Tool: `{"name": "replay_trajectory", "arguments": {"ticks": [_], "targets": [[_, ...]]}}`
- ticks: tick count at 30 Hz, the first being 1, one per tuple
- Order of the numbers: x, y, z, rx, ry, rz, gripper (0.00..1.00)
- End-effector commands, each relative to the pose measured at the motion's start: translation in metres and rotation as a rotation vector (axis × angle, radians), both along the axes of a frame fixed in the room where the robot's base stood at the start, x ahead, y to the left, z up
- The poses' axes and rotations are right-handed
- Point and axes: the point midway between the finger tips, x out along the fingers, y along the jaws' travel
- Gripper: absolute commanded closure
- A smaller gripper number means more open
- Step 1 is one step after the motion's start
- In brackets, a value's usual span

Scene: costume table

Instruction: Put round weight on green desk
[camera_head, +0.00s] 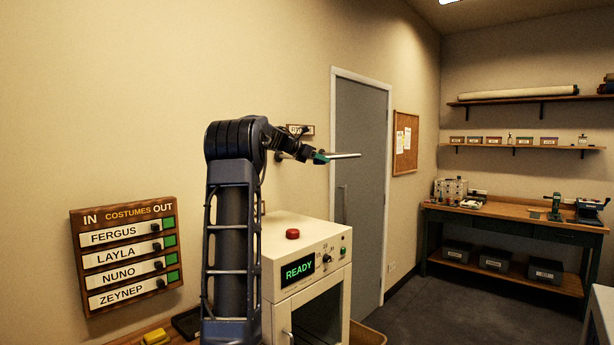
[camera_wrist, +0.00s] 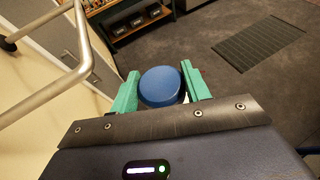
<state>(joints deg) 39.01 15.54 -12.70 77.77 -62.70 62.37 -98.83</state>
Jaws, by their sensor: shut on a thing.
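A blue disc, which looks like the round weight (camera_wrist: 160,87), sits between the two green fingers of my gripper (camera_wrist: 162,90) in the wrist view. The fingers are shut on its sides. In the head view my gripper (camera_head: 322,157) is raised in front of the grey door, and the weight cannot be made out clearly there. The green desk (camera_head: 515,211), with a wooden top and dark green frame, stands at the far right, well away from my gripper. Part of its lower shelf (camera_wrist: 137,31) shows at the top of the wrist view.
A cream machine (camera_head: 307,240) reading READY, with a red button, stands below my arm. A costumes board (camera_head: 125,257) hangs at left. The desk top holds tools at both ends, with bare wood between. Open dark floor and a ribbed mat (camera_wrist: 258,43) lie ahead.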

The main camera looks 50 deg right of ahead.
Motion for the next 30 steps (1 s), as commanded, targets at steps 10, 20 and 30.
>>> {"name": "replay_trajectory", "arguments": {"ticks": [10,20,30], "targets": [[-0.002,-0.002,0.006,0.000,0.001,0.003,0.86],[-0.058,-0.057,-0.051,0.003,0.003,0.101,0.86],[-0.152,-0.110,-0.136,0.004,0.003,0.254,0.86]]}}
